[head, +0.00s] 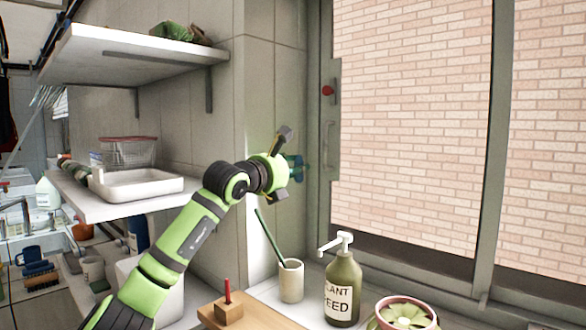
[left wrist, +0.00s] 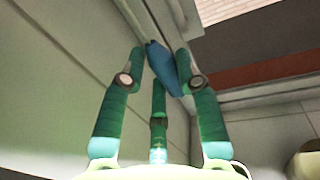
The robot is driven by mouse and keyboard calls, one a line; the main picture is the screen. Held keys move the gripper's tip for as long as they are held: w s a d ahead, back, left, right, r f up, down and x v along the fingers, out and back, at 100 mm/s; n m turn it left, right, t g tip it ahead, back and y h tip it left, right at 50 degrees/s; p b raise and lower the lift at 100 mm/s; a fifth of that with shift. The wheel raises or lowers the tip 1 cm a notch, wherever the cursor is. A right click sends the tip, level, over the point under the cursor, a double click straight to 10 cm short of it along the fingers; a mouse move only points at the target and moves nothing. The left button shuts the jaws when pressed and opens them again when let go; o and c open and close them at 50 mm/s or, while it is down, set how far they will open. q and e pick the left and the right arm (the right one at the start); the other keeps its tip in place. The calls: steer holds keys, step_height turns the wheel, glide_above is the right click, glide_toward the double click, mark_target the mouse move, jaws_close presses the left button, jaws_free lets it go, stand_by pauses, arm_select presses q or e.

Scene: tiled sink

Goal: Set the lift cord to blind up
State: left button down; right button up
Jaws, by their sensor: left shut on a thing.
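My left gripper (head: 297,167) is at the tiled wall corner beside the window frame, left of the window. In the left wrist view the left gripper (left wrist: 160,62) has its green fingers closed around a small blue piece (left wrist: 160,66), which lies between the fingertips against the pale wall or frame edge. The blue piece may be part of the lift cord, but I cannot tell for certain. No cord line or blind is clearly visible. In the head view the fingertips are small and partly hidden by the wrist. My right gripper is in neither view.
Shelves (head: 135,60) are at left. A red knob (head: 327,91) is on the window frame.

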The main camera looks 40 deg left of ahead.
arm_select(q)
steer(key=c, duration=0.9)
jaws_free()
steer(key=shift+w+f, duration=0.1)
steer(key=shift+o, duration=0.2)
steer(key=s+d, duration=0.1)
steer(key=s, duration=1.1)
